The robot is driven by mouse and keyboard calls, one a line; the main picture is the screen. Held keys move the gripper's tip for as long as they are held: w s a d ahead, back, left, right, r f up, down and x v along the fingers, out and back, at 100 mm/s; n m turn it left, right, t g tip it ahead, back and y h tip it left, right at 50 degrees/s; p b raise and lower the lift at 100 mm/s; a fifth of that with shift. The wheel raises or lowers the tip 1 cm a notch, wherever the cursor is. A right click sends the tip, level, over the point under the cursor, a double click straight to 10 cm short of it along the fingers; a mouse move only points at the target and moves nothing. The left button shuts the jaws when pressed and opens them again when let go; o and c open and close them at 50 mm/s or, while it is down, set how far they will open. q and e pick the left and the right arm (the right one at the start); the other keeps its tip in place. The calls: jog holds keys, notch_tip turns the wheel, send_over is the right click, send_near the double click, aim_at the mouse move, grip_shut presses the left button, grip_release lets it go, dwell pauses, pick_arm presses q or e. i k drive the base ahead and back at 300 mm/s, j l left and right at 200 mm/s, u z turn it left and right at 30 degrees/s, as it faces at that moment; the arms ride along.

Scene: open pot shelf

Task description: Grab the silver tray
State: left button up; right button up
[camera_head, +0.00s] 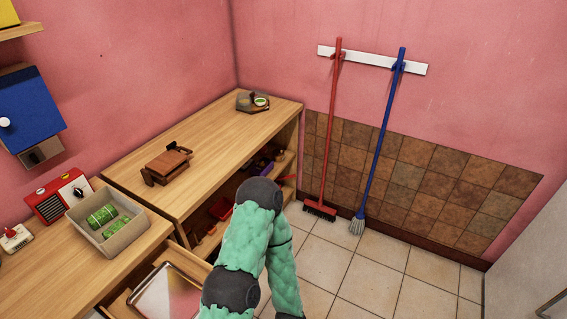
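The silver tray (168,296) is a flat, shiny tray with a raised rim. It lies in an open wooden drawer (118,300) at the lower left, and its near part is cut off by the picture's bottom edge. One of my arms, in a green padded cover, rises from the bottom middle, bends at a dark joint and runs back down to the right of the tray. No gripper shows at the end of it. My other arm is out of view. Nothing is seen touching the visible part of the tray.
Above the drawer, a grey bin (112,243) with green packages stands on the counter beside a red radio (58,196). A brown wooden object (167,165) and a dark tray (252,101) sit on the long counter. Below are open shelves with items.

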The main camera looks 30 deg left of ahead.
aim_at(165, 292)
jog(key=i+u, duration=0.2)
jog(key=i, duration=0.3)
jog(key=i+l+u, duration=0.2)
jog(key=i, duration=0.3)
jog(key=i+l+u, duration=0.15)
jog(key=i, duration=0.4)
jog(key=i+j+u, duration=0.15)
jog(key=u, duration=0.25)
jog(key=i+u, duration=0.25)
jog(key=u, duration=0.2)
jog(key=i+u, duration=0.2)
jog(key=u, duration=0.2)
jog(key=i+u, duration=0.2)
jog(key=u, duration=0.25)
jog(key=i+l+u, duration=0.2)
jog(key=u, duration=2.35)
